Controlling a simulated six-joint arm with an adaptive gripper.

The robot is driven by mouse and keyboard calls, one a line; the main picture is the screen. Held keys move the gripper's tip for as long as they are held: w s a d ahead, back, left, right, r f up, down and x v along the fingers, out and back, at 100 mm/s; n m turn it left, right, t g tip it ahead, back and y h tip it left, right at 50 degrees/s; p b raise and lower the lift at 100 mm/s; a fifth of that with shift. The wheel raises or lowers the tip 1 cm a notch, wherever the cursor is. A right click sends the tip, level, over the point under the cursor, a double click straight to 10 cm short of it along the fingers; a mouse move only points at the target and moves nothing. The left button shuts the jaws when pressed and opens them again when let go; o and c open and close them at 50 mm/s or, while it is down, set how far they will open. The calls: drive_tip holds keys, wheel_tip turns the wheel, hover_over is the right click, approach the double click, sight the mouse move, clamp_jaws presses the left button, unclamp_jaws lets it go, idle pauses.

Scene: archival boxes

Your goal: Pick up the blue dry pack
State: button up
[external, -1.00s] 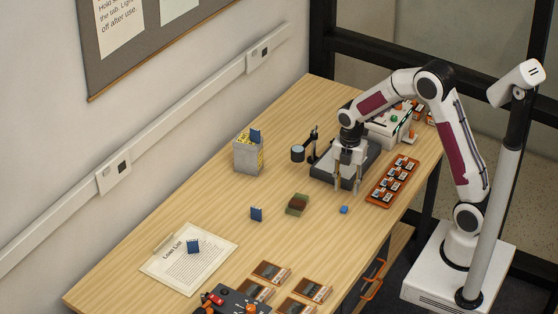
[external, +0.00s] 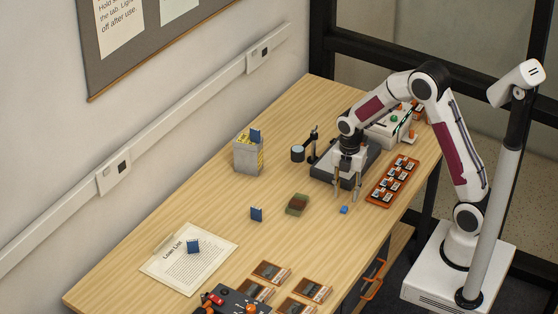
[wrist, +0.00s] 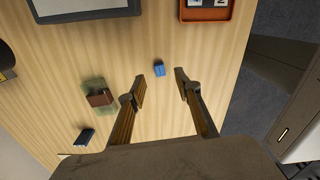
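A small blue pack (external: 344,210), which I take for the blue dry pack, lies on the wooden table near its right edge. It also shows in the wrist view (wrist: 159,68), just beyond the fingertips and roughly between their lines. My gripper (external: 347,199) points down above the table close to this pack. In the wrist view my gripper (wrist: 161,82) has its two fingers spread apart with nothing between them. The pack is not touched by either finger as far as I can see.
A green holder with a brown block (external: 297,204) stands left of the pack. An orange tray (external: 369,198) of small items lies to the right, a dark platform (external: 322,173) behind. A dark blue upright piece (external: 256,214) stands farther left. The table between is clear.

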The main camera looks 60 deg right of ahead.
sight(344, 208)
drive_tip(key=shift+f, duration=0.1)
drive_tip(key=shift+a+f, duration=0.15)
drive_tip(key=shift+f, duration=0.6)
drive_tip(key=shift+a+f, duration=0.1)
drive_tip(key=shift+f, duration=1.65)
drive_tip(key=c, duration=0.8)
